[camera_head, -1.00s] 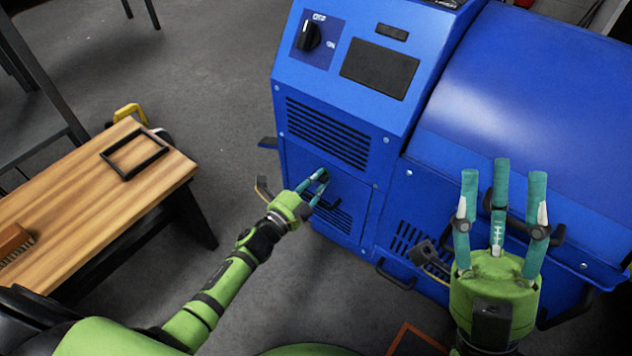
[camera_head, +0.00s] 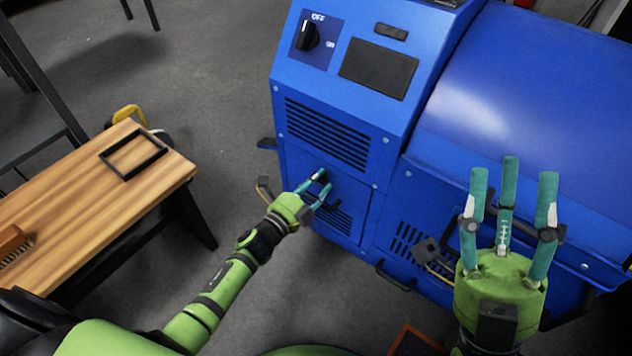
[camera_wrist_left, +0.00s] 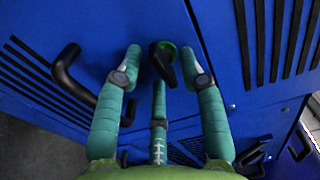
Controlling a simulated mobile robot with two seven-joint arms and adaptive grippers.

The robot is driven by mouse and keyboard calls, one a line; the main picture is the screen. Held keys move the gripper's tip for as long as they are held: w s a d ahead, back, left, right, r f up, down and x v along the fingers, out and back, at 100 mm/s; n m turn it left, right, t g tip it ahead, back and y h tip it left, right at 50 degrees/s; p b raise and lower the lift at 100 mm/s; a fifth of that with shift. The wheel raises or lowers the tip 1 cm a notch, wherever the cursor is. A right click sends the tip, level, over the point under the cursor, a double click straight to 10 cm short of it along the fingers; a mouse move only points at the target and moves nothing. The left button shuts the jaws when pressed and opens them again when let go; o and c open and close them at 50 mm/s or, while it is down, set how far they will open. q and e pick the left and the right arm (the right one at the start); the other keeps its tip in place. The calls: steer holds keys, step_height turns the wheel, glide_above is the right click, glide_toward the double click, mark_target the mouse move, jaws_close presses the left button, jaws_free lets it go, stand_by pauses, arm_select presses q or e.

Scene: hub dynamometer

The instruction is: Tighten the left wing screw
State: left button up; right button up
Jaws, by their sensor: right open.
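The left wing screw is a black winged knob (camera_wrist_left: 162,64) with a green patch at its base, on the blue panel in the left wrist view. In the head view it is a small dark spot (camera_head: 324,177), partly hidden by my fingers. My left gripper (camera_head: 319,182) is at it. In the left wrist view the left gripper (camera_wrist_left: 162,68) has its fingers spread around the knob. A gap shows at the left finger; the right finger is very close to the knob, and I cannot tell whether it touches. My right gripper (camera_head: 512,178) is open and empty, in front of the machine.
The blue machine (camera_head: 330,100) has a knob switch (camera_head: 308,36) and vents. A black handle (camera_wrist_left: 68,70) stands out left of the screw in the left wrist view. A wooden bench (camera_head: 75,205) with a black frame (camera_head: 133,155) is at left. Grey floor lies between.

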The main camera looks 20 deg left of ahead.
arm_select(q)
steer(key=shift+a+r, duration=0.1)
steer(key=shift+s, duration=0.15)
steer(key=v, duration=1.1)
steer(key=shift+s, duration=0.35)
steer(key=shift+a, duration=0.1)
